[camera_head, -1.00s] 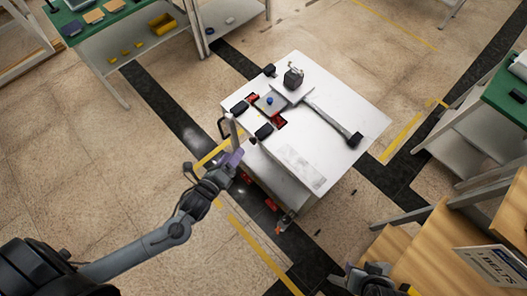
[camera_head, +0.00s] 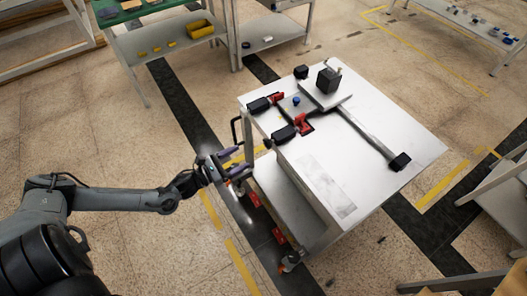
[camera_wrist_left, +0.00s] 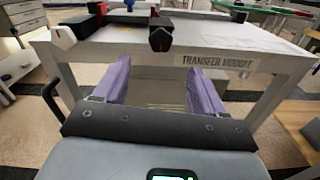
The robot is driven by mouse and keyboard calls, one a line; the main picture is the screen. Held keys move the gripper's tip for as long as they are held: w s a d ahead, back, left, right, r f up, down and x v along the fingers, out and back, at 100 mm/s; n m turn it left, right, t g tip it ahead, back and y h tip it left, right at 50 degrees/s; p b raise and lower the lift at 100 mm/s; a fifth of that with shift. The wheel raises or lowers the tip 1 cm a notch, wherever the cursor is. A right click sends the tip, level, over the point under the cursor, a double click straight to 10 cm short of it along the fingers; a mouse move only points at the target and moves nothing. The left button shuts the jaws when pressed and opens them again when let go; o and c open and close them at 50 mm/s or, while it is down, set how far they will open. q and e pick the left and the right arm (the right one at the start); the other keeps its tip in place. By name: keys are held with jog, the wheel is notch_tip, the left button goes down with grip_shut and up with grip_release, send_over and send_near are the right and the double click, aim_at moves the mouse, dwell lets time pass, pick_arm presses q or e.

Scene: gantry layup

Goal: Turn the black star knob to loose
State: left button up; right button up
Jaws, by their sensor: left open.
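My left gripper (camera_head: 239,162) is open and empty, beside the near left side of the white table (camera_head: 370,130), apart from it. In the left wrist view its two purple fingers (camera_wrist_left: 157,75) point at the table edge below the tabletop. The farther black knob (camera_head: 258,105) has a pale faceted end there (camera_wrist_left: 63,37). I cannot tell which is the star knob. My right gripper is out of view.
The table also carries a blue ball (camera_head: 296,100), a black block (camera_head: 327,80) and a rail ending in a black piece (camera_head: 399,161). A black handle loop (camera_wrist_left: 52,100) sticks out at the table's side. Shelves with a yellow bin (camera_head: 200,29) stand behind.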

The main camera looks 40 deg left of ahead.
aim_at(265, 145)
pick_arm(q)
jog(key=b+x, duration=0.2)
jog(key=x, duration=0.8)
jog(key=shift+w+d, duration=0.15)
jog(key=shift+w, duration=0.15)
jog(key=c, duration=1.1)
jog(key=shift+o, duration=0.2)
